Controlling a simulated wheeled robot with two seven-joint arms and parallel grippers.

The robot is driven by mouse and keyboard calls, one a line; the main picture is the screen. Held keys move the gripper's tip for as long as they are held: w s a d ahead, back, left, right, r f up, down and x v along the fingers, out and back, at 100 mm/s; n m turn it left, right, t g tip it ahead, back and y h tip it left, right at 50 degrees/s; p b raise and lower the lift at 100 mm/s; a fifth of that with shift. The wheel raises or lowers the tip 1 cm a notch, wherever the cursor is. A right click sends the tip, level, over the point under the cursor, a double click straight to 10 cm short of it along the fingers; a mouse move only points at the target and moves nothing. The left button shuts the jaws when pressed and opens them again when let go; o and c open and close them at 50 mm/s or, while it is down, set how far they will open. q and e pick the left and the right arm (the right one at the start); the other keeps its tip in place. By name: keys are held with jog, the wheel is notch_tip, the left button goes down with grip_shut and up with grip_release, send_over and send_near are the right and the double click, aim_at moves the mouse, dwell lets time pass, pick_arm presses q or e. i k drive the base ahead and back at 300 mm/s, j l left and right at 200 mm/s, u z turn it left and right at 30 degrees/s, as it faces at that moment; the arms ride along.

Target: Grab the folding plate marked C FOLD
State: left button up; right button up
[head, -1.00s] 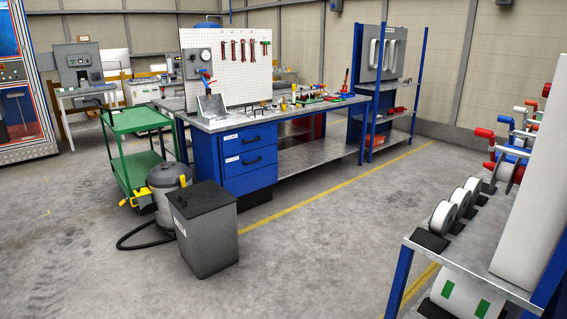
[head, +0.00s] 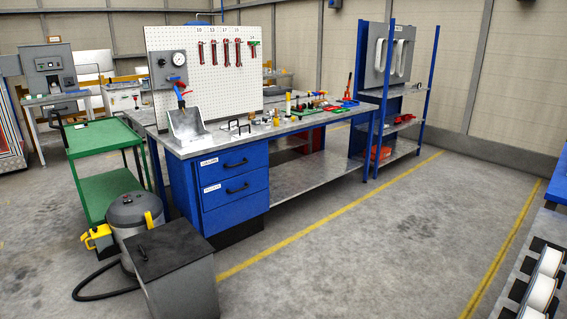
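I cannot make out a plate marked C FOLD in the head view; any such lettering is too small to read. A workbench (head: 287,187) with blue drawers stands in the middle, with several small parts and tools on its top. A grey panel (head: 377,62) with white loop-shaped pieces hangs on the blue rack at the right end of the bench. A tilted grey metal piece (head: 187,127) stands at the bench's near left corner. Neither of my grippers shows in this view.
A dark-lidded grey bin (head: 178,262) and a grey vacuum (head: 132,222) with a hose stand before the bench's left end. A green cart (head: 100,139) is to the left. A shelf with white rolls (head: 540,292) is at the right edge. Floor right of the bin is clear.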

aim_at(233, 124)
jog(key=i, duration=1.95)
jog(key=i+l+u, duration=0.1)
jog(key=i+u, duration=0.15)
jog(key=i, duration=0.35)
jog(key=i+l+u, duration=0.2)
jog(key=i, duration=0.4)
jog(key=i+l+u, duration=0.25)
jog(key=i, duration=0.3)
jog(key=i+l+u, duration=0.25)
jog(key=i+l, duration=0.2)
jog(key=i, duration=0.1)
